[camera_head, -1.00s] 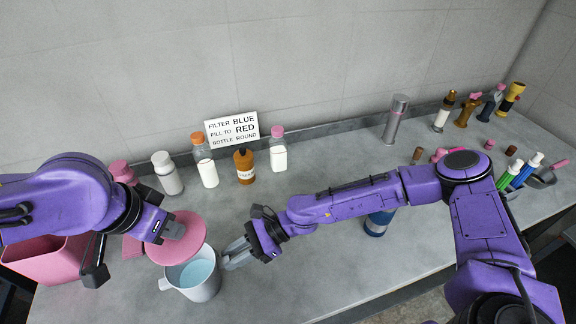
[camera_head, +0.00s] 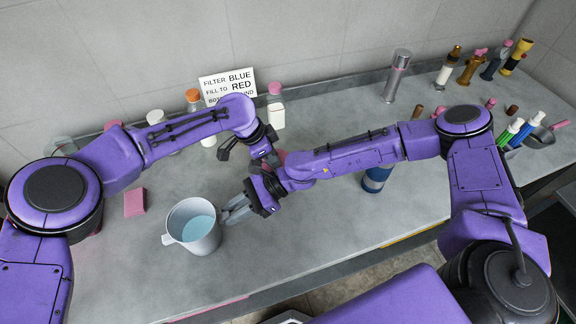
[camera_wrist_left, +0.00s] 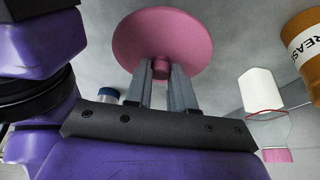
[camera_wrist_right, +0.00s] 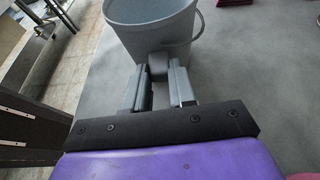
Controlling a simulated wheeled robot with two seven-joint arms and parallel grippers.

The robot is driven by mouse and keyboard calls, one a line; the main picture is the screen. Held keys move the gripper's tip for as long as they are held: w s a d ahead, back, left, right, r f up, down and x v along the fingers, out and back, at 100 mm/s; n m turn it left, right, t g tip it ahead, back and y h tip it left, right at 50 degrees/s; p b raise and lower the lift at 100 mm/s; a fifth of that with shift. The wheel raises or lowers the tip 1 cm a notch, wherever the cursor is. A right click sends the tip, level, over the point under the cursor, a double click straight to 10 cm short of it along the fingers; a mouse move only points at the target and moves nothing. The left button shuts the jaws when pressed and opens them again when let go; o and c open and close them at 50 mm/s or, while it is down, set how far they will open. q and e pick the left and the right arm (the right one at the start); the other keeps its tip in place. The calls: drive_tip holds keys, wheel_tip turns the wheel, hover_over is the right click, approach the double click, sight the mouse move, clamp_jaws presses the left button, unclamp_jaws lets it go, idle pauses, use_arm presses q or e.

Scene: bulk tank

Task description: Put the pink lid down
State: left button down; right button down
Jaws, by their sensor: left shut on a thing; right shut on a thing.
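The pink lid (camera_wrist_left: 150,30) is a round disc with a small knob. My left gripper (camera_wrist_left: 161,72) is shut on that knob in the left wrist view. In the head view my left gripper (camera_head: 270,157) is at mid-counter, and only a bit of pink (camera_head: 281,156) shows between the arms; my right arm hides most of it. I cannot tell whether the lid touches the counter. My right gripper (camera_head: 236,209) is shut on a grey grip at the side of the grey jug (camera_head: 209,241), which holds pale blue liquid. The right wrist view shows the jug (camera_wrist_right: 150,30) too.
A sign (camera_head: 226,83) and several bottles stand along the back wall, partly behind my left arm. A pink block (camera_head: 134,203) lies left of the jug. A blue container (camera_head: 376,179) stands behind my right arm. The counter in front of my right arm is clear.

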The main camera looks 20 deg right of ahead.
sight(272, 168)
use_arm(q)
wheel_tip(272, 168, down, 6)
drive_tip(key=shift+r, duration=0.25)
drive_tip(key=shift+f, duration=0.1)
drive_tip(key=c, duration=1)
unclamp_jaws()
drive_tip(key=shift+o, duration=0.2)
